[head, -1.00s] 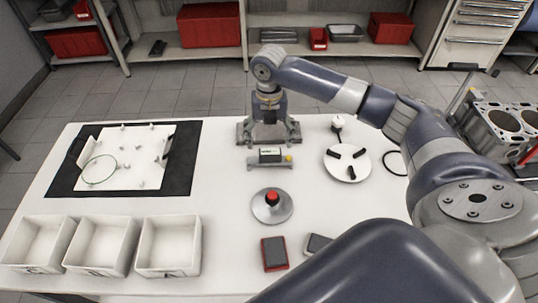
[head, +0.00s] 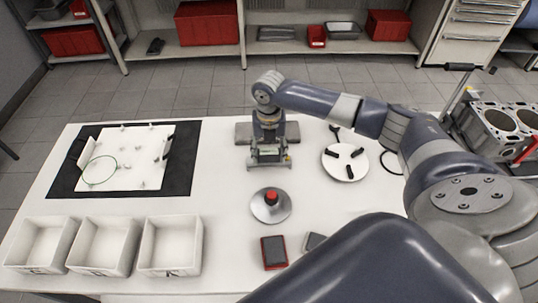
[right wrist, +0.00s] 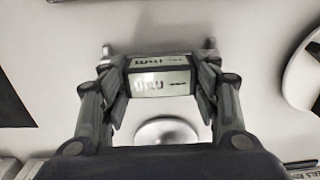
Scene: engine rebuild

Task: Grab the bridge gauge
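The bridge gauge (right wrist: 162,84) is a small dark-framed box with a light display, on a bar with an upright post at each end. In the right wrist view it lies between the fingers of my right gripper (right wrist: 162,90), one at each side of the box. I cannot tell whether the fingers press on it. In the head view my right gripper (head: 268,155) is down over the gauge (head: 268,162) on the white table and hides most of it. My left gripper is not in view.
A grey block (head: 244,133) lies just behind the gripper. A round metal base with a red knob (head: 271,205) stands in front. A white disc with black pads (head: 333,168) is to the right. White bins (head: 171,262) and a black mat (head: 187,170) are at left.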

